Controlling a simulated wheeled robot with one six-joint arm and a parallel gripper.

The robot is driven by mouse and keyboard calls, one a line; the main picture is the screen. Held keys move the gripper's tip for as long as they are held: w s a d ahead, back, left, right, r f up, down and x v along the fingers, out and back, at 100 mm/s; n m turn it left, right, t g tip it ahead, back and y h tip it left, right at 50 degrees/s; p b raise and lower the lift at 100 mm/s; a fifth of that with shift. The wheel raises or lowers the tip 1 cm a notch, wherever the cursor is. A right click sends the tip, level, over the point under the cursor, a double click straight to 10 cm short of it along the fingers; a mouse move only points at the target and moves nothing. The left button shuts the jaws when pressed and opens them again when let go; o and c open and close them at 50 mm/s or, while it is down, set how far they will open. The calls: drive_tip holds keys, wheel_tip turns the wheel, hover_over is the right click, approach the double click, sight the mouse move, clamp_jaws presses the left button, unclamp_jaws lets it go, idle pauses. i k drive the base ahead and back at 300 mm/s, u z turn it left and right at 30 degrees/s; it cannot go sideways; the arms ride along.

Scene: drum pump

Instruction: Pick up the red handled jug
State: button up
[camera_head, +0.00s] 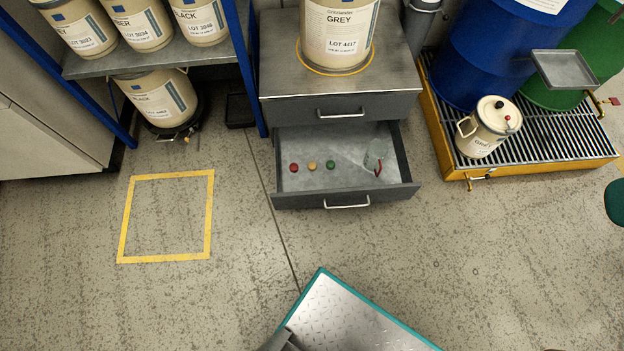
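A small, clear greyish jug (373,156) with a red handle (378,168) is in the open lower drawer (240,183) of a grey cabinet. It is at the drawer's right side, towards the back. The handle is on its lower right side. It is too small to tell whether the jug stands or lies. My gripper is not in view. A dark piece at the bottom edge, beside my teal-edged deck, may be part of my arm.
Red (294,168), tan (312,166) and green (330,164) caps lie left in the drawer. A cream can (487,128) stands on a yellow grated pallet (560,155) at right. The floor before the drawer is clear.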

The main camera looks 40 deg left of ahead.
sight(377, 151)
drive_tip(key=u, duration=0.3)
drive_tip(key=k, duration=0.8)
drive_tip(key=u, duration=0.55)
drive_tip(key=i, duration=0.45)
drive_tip(key=z, duration=0.5)
drive_tip(key=k, duration=0.5)
drive_tip(key=z, duration=0.45)
drive_tip(key=i, duration=1.15)
drive_tip(key=u, duration=1.4)
drive_tip(key=i, duration=0.5)
drive_tip(key=u, duration=0.45)
